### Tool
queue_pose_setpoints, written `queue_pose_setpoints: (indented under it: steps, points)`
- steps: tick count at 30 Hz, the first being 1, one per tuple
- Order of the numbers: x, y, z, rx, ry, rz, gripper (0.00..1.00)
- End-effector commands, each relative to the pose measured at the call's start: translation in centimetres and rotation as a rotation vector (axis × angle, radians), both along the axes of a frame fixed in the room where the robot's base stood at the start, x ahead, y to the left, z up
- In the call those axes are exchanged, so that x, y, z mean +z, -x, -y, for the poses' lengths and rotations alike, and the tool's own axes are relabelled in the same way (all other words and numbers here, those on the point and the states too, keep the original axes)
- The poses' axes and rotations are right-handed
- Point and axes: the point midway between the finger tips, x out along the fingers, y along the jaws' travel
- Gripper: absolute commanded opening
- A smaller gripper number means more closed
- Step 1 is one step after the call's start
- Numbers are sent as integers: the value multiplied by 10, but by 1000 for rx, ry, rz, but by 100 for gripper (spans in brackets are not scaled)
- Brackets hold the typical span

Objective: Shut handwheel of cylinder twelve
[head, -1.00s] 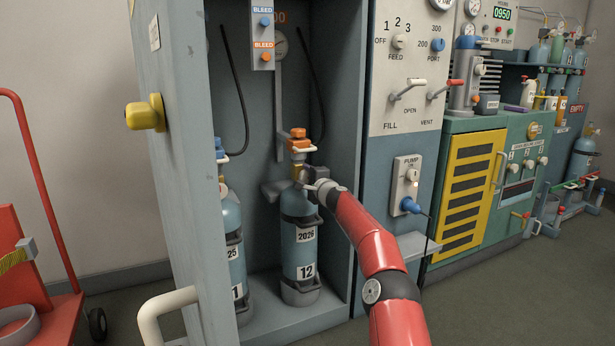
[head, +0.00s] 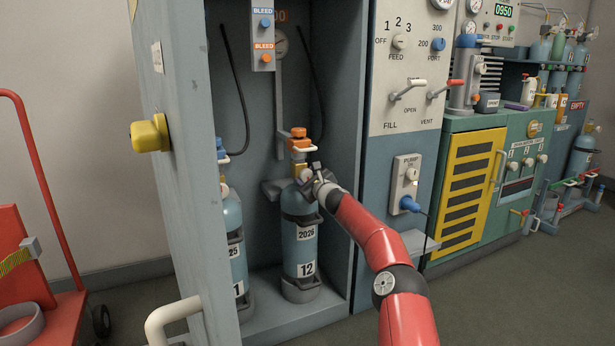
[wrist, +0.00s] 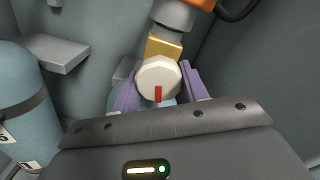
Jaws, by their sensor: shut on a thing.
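Cylinder twelve (head: 299,235) is a light blue bottle labelled 12 and 2026, standing upright in the open cabinet. Its cream handwheel (wrist: 158,76) has a red mark, pointing down in the wrist view. The handwheel sits on the side of the brass valve (wrist: 163,46), below an orange-topped connector (head: 299,140). My gripper (head: 313,176) is at the valve from the right. Its two purple fingers are shut on the handwheel, one on each side. In the head view the gripper hides the handwheel.
Another blue cylinder (head: 234,245) stands to the left, partly behind the thick cabinet door or side panel (head: 180,200) with its yellow knob (head: 150,134). The fill panel (head: 405,60) and pump switch (head: 406,178) are right of the cabinet opening.

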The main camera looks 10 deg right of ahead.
Motion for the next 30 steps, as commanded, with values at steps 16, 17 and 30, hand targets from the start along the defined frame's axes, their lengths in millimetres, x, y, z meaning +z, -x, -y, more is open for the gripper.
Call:
queue_pose_setpoints:
  steps: [16,17,30]
  points:
    - [-3,0,-1,-2,-503,-139,21]
    - [-3,0,-1,-2,-530,-147,21]
    - [-3,1,-4,-2,-935,-255,21]
